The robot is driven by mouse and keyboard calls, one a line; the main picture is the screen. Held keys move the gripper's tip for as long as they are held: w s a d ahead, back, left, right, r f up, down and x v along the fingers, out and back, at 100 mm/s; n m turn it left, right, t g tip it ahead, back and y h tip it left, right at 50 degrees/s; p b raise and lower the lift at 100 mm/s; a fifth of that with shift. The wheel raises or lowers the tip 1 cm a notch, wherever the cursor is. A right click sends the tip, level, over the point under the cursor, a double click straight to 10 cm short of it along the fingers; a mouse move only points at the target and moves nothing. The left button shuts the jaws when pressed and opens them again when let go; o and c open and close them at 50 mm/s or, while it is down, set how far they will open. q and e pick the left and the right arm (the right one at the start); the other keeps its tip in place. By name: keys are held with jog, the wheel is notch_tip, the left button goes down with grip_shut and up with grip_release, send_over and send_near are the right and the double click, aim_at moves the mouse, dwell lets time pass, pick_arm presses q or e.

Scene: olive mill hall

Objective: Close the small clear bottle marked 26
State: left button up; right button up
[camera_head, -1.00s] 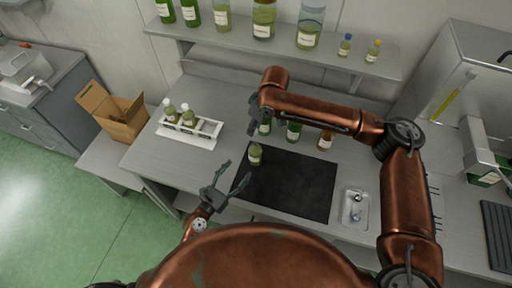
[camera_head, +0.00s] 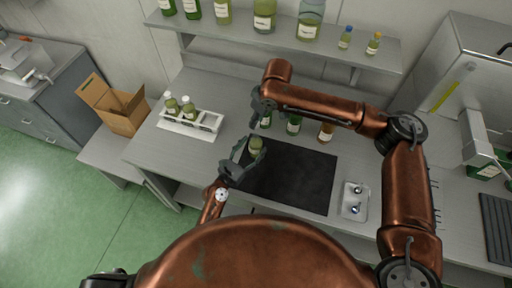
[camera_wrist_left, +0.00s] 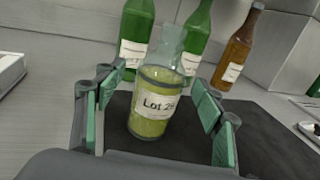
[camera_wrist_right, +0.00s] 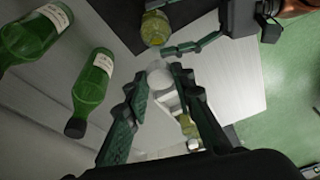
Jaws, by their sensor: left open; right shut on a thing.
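The small clear bottle labelled Lot 26 (camera_wrist_left: 153,105) stands upright on the black mat (camera_head: 290,182), with yellow-green liquid inside and a bare clear neck. My left gripper (camera_head: 245,158) is open, with its fingers on either side of this bottle in the left wrist view (camera_wrist_left: 158,110); I see gaps to the glass. My right gripper (camera_head: 257,110) is above and behind the bottle, shut on a small pale round piece that looks like a cap (camera_wrist_right: 161,77). The bottle (camera_wrist_right: 155,28) also shows beyond these fingertips in the right wrist view.
Two green bottles (camera_head: 294,125) and a brown bottle (camera_head: 326,133) stand behind the mat. A white rack (camera_head: 207,121) with two capped bottles is at left. A metal tray (camera_head: 354,208) with small shiny pieces lies at right. A shelf (camera_head: 290,47) with bottles runs behind.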

pick_arm(q)
jog(key=shift+x, duration=0.85)
pick_arm(e)
jog(key=shift+s+r, duration=0.1)
jog(key=shift+s, duration=0.05)
pick_arm(q)
jog(key=shift+w, duration=0.1)
jog(key=shift+c, duration=0.4)
grip_shut()
pick_arm(e)
send_over(255, 135)
jog(key=shift+s+d+f, duration=0.1)
jog(key=shift+d+f, duration=0.1)
jog(key=shift+f, duration=1.05)
jog(key=shift+s+d+f, duration=0.1)
jog(key=shift+d+f, duration=0.05)
jog(key=shift+f, duration=1.05)
jog(key=shift+f, duration=0.9)
jog(key=shift+f, duration=0.55)
